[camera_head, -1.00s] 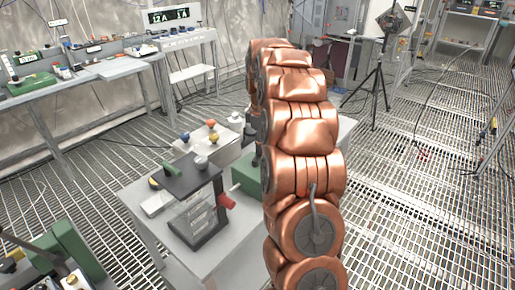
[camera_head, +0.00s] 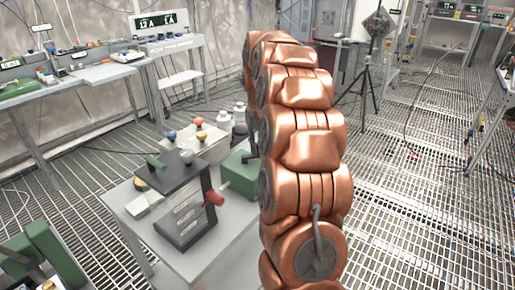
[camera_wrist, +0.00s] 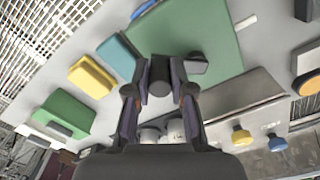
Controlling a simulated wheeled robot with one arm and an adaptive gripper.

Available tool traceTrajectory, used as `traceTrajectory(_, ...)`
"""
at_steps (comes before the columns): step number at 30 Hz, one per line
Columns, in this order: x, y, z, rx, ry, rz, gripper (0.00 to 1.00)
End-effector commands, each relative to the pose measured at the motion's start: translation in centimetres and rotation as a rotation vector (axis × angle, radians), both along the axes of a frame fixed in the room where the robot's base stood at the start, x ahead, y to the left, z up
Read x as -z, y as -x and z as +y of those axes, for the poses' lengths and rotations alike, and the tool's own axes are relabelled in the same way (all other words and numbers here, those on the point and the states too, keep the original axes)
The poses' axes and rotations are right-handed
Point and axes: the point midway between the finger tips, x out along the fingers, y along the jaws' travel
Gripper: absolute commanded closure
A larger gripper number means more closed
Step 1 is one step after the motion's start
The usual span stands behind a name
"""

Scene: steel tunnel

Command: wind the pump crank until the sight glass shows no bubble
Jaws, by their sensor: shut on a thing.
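In the wrist view my gripper (camera_wrist: 159,88) is shut on a dark round crank handle (camera_wrist: 158,74), with a finger on each side. The handle stands over a green pump body (camera_wrist: 205,35). A short dark piece (camera_wrist: 197,64) shows just right of the fingers. In the head view the green body (camera_head: 238,172) is partly behind my copper arm, which hides most of the gripper and crank. A dark upright stand (camera_head: 183,207) with pale windows and a red knob (camera_head: 213,198) stands beside it. I cannot tell which part is the sight glass, or whether a bubble shows.
The grey table (camera_head: 225,245) also bears a pale box (camera_head: 200,145) with coloured knobs and white bottles (camera_head: 240,117). Yellow (camera_wrist: 92,77) and blue (camera_wrist: 117,56) blocks lie near the gripper. A workbench (camera_head: 85,80) stands at left. Grated floor is open at right.

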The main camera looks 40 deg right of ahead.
Motion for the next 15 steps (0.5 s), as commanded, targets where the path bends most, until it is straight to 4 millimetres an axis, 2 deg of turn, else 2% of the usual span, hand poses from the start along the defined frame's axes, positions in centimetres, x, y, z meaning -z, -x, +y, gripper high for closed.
traceTrajectory(15,0.2,1.7,1.5,0.486,-0.002,0.002,1.00)
